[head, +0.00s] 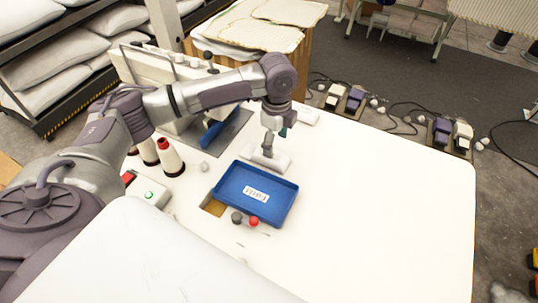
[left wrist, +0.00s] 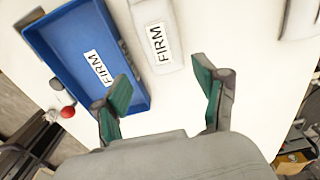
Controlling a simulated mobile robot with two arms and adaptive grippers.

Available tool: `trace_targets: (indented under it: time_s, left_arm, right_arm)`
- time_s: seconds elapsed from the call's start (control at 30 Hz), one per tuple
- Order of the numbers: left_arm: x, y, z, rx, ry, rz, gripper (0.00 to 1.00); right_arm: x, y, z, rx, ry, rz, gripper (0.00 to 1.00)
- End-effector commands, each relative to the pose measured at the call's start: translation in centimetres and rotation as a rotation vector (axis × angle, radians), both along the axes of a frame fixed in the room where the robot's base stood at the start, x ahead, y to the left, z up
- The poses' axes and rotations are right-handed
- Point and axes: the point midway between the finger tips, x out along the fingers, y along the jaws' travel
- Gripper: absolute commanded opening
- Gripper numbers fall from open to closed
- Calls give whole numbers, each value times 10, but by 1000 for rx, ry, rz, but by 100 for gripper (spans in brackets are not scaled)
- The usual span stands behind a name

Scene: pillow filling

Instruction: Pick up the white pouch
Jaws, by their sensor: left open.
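A white pouch (left wrist: 150,28) with a FIRM label lies flat on the white table in the left wrist view, beside the blue tray. In the head view the pouch (head: 281,164) lies just behind the tray, partly hidden by my gripper. My left gripper (head: 268,150) points down over the pouch there. In the left wrist view the green-padded fingers of my left gripper (left wrist: 162,86) are spread apart with nothing between them. The pouch is beyond the fingertips. My right gripper is not in view.
The blue tray (head: 230,193), also labelled FIRM, sits in front of the pouch. Another white item (head: 306,116) lies farther back. The table's right side is clear.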

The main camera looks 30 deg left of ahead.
Motion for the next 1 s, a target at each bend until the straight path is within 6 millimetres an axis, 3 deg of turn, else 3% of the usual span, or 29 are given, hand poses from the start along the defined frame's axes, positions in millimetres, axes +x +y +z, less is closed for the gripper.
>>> trace_targets:
  time_s: [0.1,0.37,0.6,0.9,1.0]
  left_arm:
    - [0,0,-16,0,2,0,72]
    - [1,0,-35,1,3,0,72]
    - [3,0,-70,0,2,0,72]
    - [3,0,-77,0,-1,-1,72]
    - [3,0,-77,0,-1,-1,57]
  right_arm:
    - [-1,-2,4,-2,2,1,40]
    - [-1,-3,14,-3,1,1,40]
    - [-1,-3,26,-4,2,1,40]
    - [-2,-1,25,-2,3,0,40]
    - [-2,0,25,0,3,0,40]
